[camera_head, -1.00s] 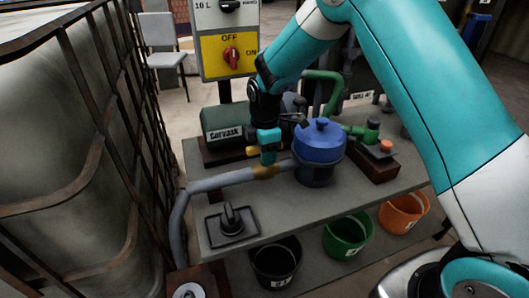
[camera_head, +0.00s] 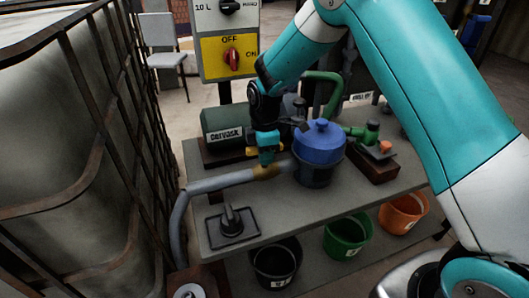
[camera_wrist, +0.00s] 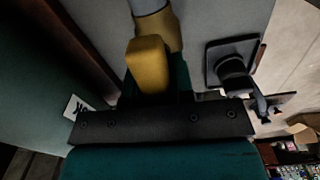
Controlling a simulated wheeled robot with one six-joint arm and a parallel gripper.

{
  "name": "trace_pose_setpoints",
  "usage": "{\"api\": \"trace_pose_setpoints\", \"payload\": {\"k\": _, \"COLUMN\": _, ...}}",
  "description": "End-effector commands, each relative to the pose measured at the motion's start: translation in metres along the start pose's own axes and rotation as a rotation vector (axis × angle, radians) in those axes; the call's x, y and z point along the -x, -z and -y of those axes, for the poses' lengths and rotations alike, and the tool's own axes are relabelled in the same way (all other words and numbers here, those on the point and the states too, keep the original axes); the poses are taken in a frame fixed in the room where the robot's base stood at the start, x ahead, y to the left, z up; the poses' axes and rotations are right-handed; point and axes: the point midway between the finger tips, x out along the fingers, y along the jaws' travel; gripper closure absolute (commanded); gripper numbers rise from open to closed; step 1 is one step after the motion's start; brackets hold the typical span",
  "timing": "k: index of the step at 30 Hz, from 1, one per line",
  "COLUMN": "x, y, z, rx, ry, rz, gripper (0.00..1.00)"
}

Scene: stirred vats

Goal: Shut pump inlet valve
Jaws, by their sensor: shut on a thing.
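The pump inlet valve is a brass body (camera_head: 265,172) in the grey pipe, just left of the blue-lidded strainer pot. It also shows at the top of the wrist view (camera_wrist: 170,30). Its yellow handle (camera_wrist: 148,62) lies between my gripper's fingers in the wrist view. In the head view my gripper (camera_head: 267,154) is directly above the valve body, shut on the handle and hiding much of it. A little yellow shows beside the fingers. I cannot tell the handle's exact angle to the pipe.
The blue-lidded pot (camera_head: 319,150) stands close right of my gripper. The green pump motor (camera_head: 222,125) is behind left. A black lever on a plate (camera_head: 232,222) sits at the bench front. A switch box (camera_head: 228,58) rises behind. A caged tank (camera_head: 60,160) stands left.

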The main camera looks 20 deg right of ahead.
Motion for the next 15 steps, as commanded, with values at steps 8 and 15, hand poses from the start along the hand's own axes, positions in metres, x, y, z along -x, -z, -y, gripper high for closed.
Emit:
{"api": "trace_pose_setpoints", "payload": {"k": 8, "x": 0.0024, "y": 0.0001, "z": 0.0001, "rx": -0.217, "ry": 0.001, "rz": 0.0, "gripper": 1.0}}
{"api": "trace_pose_setpoints", "payload": {"k": 15, "x": 0.002, "y": 0.0001, "z": 0.0002, "rx": -0.446, "ry": 0.001, "rz": 0.001, "gripper": 1.0}}
